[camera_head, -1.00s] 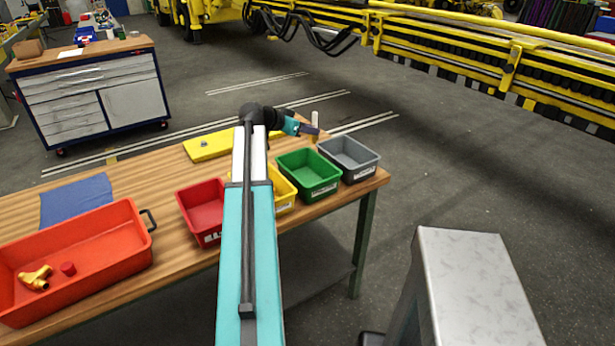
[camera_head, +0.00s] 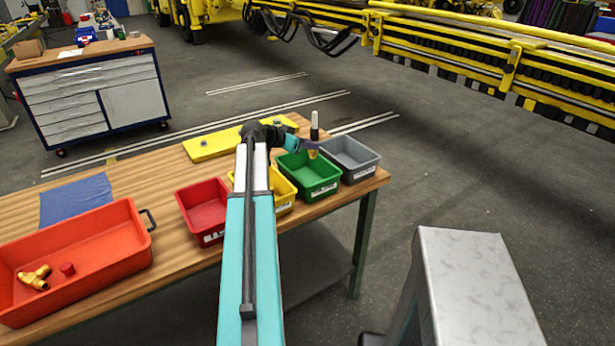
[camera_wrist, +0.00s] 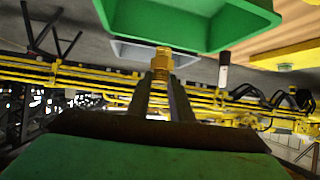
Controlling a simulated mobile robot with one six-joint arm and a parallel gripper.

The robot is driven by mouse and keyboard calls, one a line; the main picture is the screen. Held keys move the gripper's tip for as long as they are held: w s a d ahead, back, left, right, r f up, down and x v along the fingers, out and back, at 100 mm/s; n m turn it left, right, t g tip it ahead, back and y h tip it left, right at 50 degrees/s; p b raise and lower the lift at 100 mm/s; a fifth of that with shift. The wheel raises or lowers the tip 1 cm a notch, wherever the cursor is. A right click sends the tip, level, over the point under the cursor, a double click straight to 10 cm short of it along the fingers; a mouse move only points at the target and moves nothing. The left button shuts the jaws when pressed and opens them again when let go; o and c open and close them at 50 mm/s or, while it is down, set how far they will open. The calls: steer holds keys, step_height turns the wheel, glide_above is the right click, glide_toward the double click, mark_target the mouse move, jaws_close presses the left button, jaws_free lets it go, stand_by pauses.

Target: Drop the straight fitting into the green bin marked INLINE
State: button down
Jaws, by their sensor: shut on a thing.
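The green bin (camera_head: 322,187) stands on the wooden table between a yellow and a grey bin. My gripper (camera_head: 312,149) is over the back part of the green bin. It is shut on the straight fitting (camera_wrist: 162,62), a brass piece that sticks out beyond the fingertips in the wrist view. In the head view the fitting is a small brass spot (camera_head: 312,154) at the jaws. The green bin also fills the top of the wrist view (camera_wrist: 190,30). I cannot read the bin's label.
A red bin (camera_head: 203,213), a yellow bin (camera_head: 284,206) and a grey bin (camera_head: 361,171) stand in the same row. An orange tray (camera_head: 100,265) holds a brass fitting and a red cap.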

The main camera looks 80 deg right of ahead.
steer(key=c, duration=1.5)
jaws_free()
steer(key=b+v, duration=0.4)
steer(key=v, duration=1)
steer(key=shift+s+f, duration=0.1)
